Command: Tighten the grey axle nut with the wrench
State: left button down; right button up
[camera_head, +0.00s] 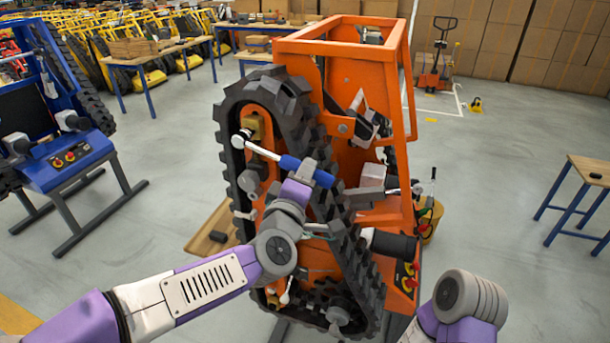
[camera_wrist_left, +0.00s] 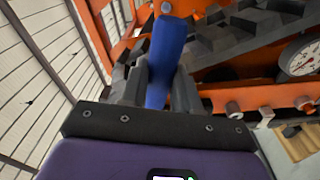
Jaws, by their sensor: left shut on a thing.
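The wrench shows its blue handle (camera_head: 318,175) and a silver shaft that runs up and left to its head (camera_head: 240,139). The head lies by a yellow block (camera_head: 253,125) on the track frame. The grey axle nut cannot be made out clearly; the wrench head may cover it. My left gripper (camera_head: 300,172) is shut on the blue handle, in front of the black track. In the left wrist view the blue handle (camera_wrist_left: 166,55) stands between the two grey fingers (camera_wrist_left: 153,82). My right arm shows at the lower right, but its gripper is not in view.
The orange tracked carrier (camera_head: 397,95) with its black rubber track (camera_head: 290,98) fills the middle. A blue machine (camera_head: 65,160) stands left, a small wooden-topped table (camera_head: 590,170) right. A yellow bucket (camera_head: 428,222) is behind the carrier. A gauge (camera_wrist_left: 301,56) shows in the wrist view.

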pick_arm(q)
jog(key=shift+w+a+f+m+b, duration=0.1)
jog(key=shift+a+f+m+b, duration=0.15)
jog(key=shift+f+m+b, duration=0.4)
jog(key=shift+w+a+f+m+b, duration=0.1)
jog(key=shift+a+f+m+b, duration=0.2)
jog(key=shift+f+m+b, duration=0.35)
jog(key=shift+w+a+f+m+b, duration=0.15)
jog(key=shift+a+f+m+b, duration=0.2)
jog(key=shift+f+m+b, duration=0.25)
jog(key=shift+f, duration=0.15)
jog(key=shift+w+a+f+m+b, duration=0.15)
jog(key=shift+a+f+m+b, duration=0.35)
jog(key=shift+f+b, duration=0.1)
